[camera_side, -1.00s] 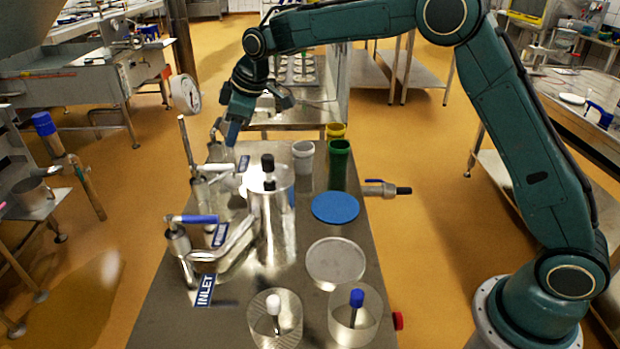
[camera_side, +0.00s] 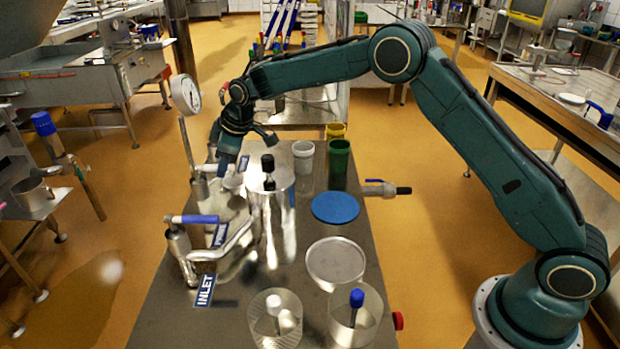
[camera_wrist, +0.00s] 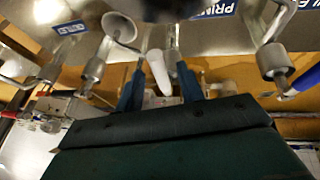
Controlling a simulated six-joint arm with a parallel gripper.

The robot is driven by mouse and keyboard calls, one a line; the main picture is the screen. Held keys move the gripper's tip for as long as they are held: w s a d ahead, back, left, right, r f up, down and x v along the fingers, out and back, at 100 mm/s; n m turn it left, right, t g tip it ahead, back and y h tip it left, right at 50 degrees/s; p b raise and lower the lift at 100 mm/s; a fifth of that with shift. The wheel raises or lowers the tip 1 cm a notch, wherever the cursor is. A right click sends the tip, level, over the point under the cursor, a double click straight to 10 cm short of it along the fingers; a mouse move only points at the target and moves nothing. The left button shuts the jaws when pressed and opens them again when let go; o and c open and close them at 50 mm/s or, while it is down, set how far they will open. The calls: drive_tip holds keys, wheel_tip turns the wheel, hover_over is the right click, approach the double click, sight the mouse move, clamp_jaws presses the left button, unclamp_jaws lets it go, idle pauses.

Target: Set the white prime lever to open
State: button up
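The white prime lever (camera_side: 235,181) is a slim handle on a metal valve behind the PRIME label (camera_side: 219,236), partly hidden by my gripper (camera_side: 228,165) in the side view. In the wrist view the white handle (camera_wrist: 158,72) lies between the two blue fingers of my gripper (camera_wrist: 160,78). The fingers are spread on either side of it, with a visible gap to each. Whether a finger touches the handle farther along cannot be told.
A blue-handled lever (camera_side: 192,219) stands in front, by the INLET label (camera_side: 204,290). A gauge (camera_side: 186,93) rises at the left. A steel cylinder with a black knob (camera_side: 272,215), white cup (camera_side: 303,157) and green cup (camera_side: 339,165) stand to the right.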

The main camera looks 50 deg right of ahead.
drive_tip(key=shift+c, duration=0.2)
clamp_jaws()
drive_tip(key=shift+w+d+n, duration=0.1)
drive_tip(key=shift+d+n, duration=0.05)
drive_tip(key=shift+n, duration=0.15)
drive_tip(key=shift+w+d+n+g+y, duration=0.2)
drive_tip(key=shift+w+d+n+y, duration=0.25)
drive_tip(key=shift+n, duration=0.4)
drive_tip(key=shift+w+d+n+g+y, duration=0.2)
drive_tip(key=shift+w+n, duration=0.3)
drive_tip(key=shift+n, duration=0.4)
drive_tip(key=shift+w+d+n+g+y, duration=0.2)
drive_tip(key=shift+w+d+n+y, duration=0.25)
drive_tip(key=shift+n, duration=0.4)
drive_tip(key=shift+w+a, duration=0.1)
drive_tip(key=shift+w, duration=0.05)
drive_tip(key=shift+o, duration=0.2)
unclamp_jaws()
